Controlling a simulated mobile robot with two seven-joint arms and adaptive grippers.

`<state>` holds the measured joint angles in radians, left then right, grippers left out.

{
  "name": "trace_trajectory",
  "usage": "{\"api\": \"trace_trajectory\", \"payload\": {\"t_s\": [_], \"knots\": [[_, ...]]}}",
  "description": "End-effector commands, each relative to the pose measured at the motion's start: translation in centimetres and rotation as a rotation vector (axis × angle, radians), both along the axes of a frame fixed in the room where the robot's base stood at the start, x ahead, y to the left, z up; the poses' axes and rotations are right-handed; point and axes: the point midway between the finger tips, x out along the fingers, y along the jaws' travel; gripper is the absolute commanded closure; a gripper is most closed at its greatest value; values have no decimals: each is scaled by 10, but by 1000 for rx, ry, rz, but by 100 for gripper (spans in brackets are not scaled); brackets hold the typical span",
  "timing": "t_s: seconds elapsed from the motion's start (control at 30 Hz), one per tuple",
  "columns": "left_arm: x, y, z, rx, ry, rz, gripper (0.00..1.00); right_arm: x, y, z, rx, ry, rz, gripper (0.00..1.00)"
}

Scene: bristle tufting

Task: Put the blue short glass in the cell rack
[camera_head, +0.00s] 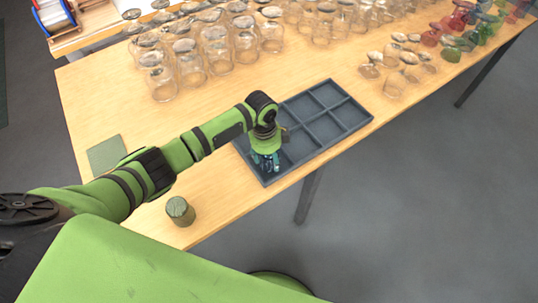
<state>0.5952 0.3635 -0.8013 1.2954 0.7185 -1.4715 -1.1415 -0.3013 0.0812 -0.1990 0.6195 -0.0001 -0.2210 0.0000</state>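The cell rack (328,138) is a dark grey tray with several square cells, lying near the table's front edge. My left gripper (266,168) points down into its near-left cell. A small blue-teal patch, which may be the blue short glass (268,161), shows among the dark fingers. The gripper and arm hide most of it, so I cannot tell whether the fingers are closed on it or whether it touches the cell floor. The other cells look empty. My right gripper is out of view.
Many clear glasses (217,45) stand in rows along the back of the wooden table (95,95). Red, green and blue glassware (452,22) stands at the far right. A dark green cylinder (180,210) and a green square mat (107,153) lie at left.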

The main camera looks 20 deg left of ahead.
Motion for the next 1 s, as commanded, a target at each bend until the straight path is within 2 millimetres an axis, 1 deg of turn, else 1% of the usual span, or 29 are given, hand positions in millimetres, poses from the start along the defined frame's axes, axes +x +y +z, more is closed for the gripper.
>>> {"api": "trace_trajectory", "payload": {"t_s": [0.3,0.47,0.57,0.8,0.9,1.0], "knots": [[0,0,1,0,0,0,33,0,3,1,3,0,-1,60],[1,1,12,-2,-4,0,33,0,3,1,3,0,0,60],[1,2,30,-2,-5,-1,33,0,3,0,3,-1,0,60],[0,7,81,-2,-6,-1,33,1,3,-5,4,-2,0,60],[0,8,99,-1,-4,-1,33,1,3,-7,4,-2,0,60],[0,9,112,-1,-3,0,33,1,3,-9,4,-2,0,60]]}}
